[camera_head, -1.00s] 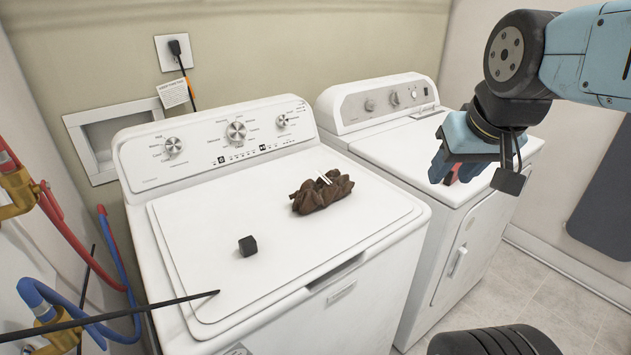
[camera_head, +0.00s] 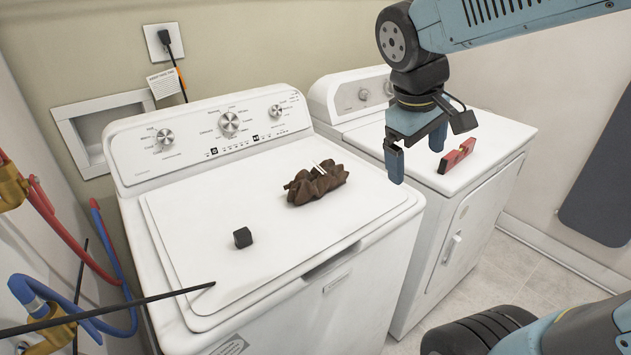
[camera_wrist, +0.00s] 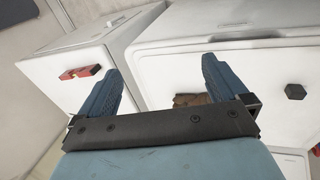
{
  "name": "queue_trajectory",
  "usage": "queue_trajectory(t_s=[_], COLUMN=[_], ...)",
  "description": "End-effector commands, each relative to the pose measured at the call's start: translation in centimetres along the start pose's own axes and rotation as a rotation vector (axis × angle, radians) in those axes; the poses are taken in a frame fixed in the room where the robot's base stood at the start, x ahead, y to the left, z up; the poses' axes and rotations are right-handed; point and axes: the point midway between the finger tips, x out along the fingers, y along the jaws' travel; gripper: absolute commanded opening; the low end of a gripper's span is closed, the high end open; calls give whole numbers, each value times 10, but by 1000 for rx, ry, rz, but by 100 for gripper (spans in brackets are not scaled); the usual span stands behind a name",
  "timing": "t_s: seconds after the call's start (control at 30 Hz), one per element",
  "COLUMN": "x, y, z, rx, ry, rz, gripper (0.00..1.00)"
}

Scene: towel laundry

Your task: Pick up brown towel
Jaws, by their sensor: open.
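The crumpled brown towel (camera_head: 318,184) lies on the white lid of the left washing machine, with thin white strips showing on top. My gripper (camera_head: 417,160) is open and empty, above and to the right of the towel, over the gap side between the two machines. It points downward. In the wrist view, my gripper's two blue fingers (camera_wrist: 160,88) are spread apart. The brown towel (camera_wrist: 190,100) shows there just left of the right finger, partly hidden by it and the gripper body. The towel is apart from the fingers.
A small black cube (camera_head: 242,238) sits on the left washer lid (camera_head: 190,225). A red object (camera_head: 457,169) lies on the second machine (camera_head: 495,140). A dark rod (camera_head: 110,310) reaches in over the lid's front left. Hoses (camera_head: 75,240) hang at the left.

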Motion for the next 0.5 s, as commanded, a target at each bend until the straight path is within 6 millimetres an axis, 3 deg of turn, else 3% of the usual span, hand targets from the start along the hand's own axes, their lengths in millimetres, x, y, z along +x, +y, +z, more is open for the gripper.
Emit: queue_trajectory(t_s=[0.5], x=[21], y=[-34], z=[-83], rx=[-579], ry=[-294], rz=[174], gripper=[100])
